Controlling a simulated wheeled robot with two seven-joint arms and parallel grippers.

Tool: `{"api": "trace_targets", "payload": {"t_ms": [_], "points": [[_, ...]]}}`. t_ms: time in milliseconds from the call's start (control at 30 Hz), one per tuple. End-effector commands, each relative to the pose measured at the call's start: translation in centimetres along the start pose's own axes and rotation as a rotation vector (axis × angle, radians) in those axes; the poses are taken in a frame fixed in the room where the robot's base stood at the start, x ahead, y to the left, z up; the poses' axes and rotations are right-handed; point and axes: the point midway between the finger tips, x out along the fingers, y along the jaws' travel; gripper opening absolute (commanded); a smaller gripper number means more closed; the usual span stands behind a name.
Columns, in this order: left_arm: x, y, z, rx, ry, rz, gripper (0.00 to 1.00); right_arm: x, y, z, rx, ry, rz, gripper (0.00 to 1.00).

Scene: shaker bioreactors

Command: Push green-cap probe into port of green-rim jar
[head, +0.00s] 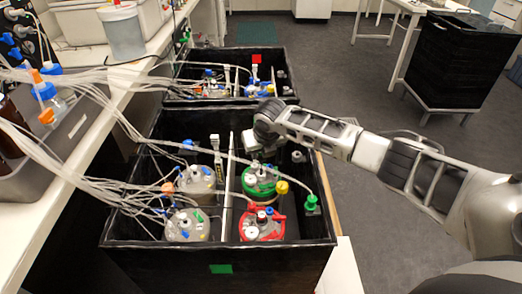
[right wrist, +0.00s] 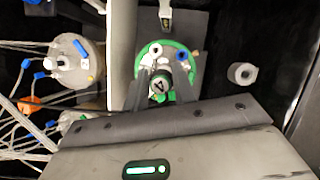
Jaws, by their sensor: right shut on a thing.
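The green-rim jar (head: 259,186) stands in the right half of the front black box; its green rim (right wrist: 141,62) also shows in the right wrist view. My right gripper (head: 260,163) is directly above this jar, pointing down. In the right wrist view its fingers (right wrist: 162,88) are shut on a small upright round-topped piece (right wrist: 159,84) with a pale marked top and some green at its edge, which looks like the green-cap probe. It is over the jar lid; its lower end and the port are hidden. My left gripper is not in view.
A red-rim jar (head: 262,229) stands just in front, and two clear-lidded jars (head: 187,228) are left of the divider (head: 229,182). A yellow cap (head: 282,187) and a green cap (head: 312,203) are at the right. White tubes cross from the left.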

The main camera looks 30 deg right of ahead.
Motion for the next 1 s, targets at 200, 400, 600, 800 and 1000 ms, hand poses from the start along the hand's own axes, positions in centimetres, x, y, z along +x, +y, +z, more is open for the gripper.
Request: {"api": "trace_targets", "payload": {"t_ms": [200, 400, 600, 800, 1000], "points": [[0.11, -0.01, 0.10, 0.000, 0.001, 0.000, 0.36, 0.36, 0.03, -0.17, -0.001, 0.000, 0.000, 0.03], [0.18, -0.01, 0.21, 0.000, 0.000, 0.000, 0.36, 0.63, 0.04, -0.28, -0.001, 0.000, 0.000, 0.03], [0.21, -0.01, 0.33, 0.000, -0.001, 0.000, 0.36, 0.84, 0.05, -0.38, -0.001, 0.000, 0.000, 0.03], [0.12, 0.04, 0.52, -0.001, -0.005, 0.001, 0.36, 0.84, 0.04, -0.37, -0.001, 0.000, 0.000, 0.03], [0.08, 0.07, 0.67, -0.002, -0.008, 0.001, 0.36, 0.87, 0.04, -0.38, -0.001, 0.000, 0.000, 0.03]]}}
